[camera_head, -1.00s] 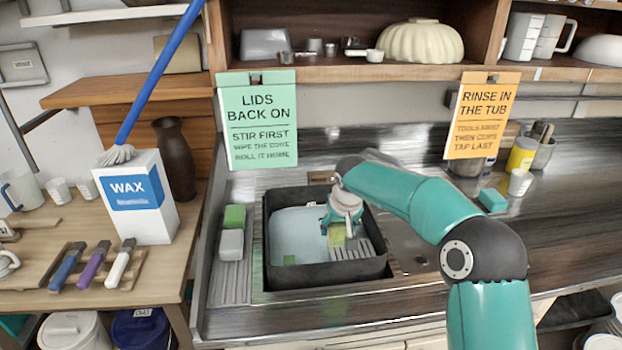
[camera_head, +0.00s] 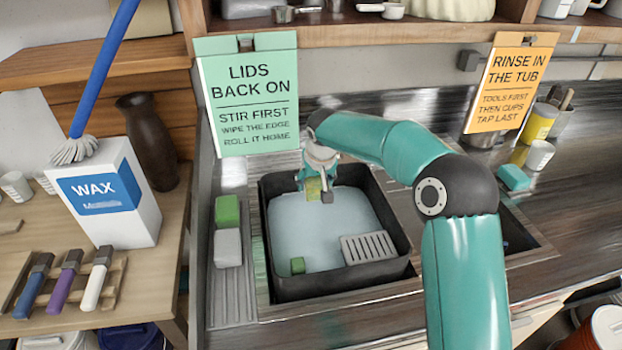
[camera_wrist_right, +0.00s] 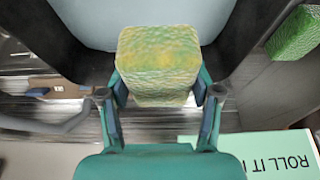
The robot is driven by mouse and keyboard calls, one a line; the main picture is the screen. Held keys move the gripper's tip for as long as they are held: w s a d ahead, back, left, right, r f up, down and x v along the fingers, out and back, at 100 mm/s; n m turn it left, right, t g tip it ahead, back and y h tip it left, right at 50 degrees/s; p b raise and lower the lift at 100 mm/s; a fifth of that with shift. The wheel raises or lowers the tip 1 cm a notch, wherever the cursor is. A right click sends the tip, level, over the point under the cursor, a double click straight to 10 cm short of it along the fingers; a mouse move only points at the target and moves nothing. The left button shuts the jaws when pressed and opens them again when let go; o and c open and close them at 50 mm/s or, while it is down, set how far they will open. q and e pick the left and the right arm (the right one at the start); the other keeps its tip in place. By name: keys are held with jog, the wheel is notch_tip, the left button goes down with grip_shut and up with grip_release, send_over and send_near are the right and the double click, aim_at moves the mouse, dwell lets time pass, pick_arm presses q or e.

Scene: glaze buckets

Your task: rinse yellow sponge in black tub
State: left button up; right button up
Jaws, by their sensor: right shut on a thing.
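The black tub (camera_head: 275,283) sits in the sink with pale water in it. My right gripper (camera_head: 316,189) is over the back of the tub, shut on the yellow sponge (camera_head: 313,188). In the right wrist view the sponge (camera_wrist_right: 158,60) is yellow with green patches, between the two fingers of the right gripper (camera_wrist_right: 160,98). I cannot tell whether the sponge touches the water. My left gripper is not in view.
A grey slotted rack (camera_head: 370,248) is at the tub's front right and a small green block (camera_head: 297,265) at its front left. A green sponge (camera_head: 227,211) and grey block (camera_head: 227,248) lie left of the tub. A green sign (camera_head: 247,100) stands behind.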

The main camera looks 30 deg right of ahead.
notch_tip(320, 180, down, 15)
jog(key=b, duration=1.2)
jog(key=shift+s+d, duration=0.15)
jog(key=shift+d, duration=0.15)
jog(key=shift+d, duration=0.1)
jog(key=shift+w+a+b, duration=0.25)
jog(key=shift+a+b, duration=0.85)
jog(key=shift+a, duration=0.1)
dwell(3.8)
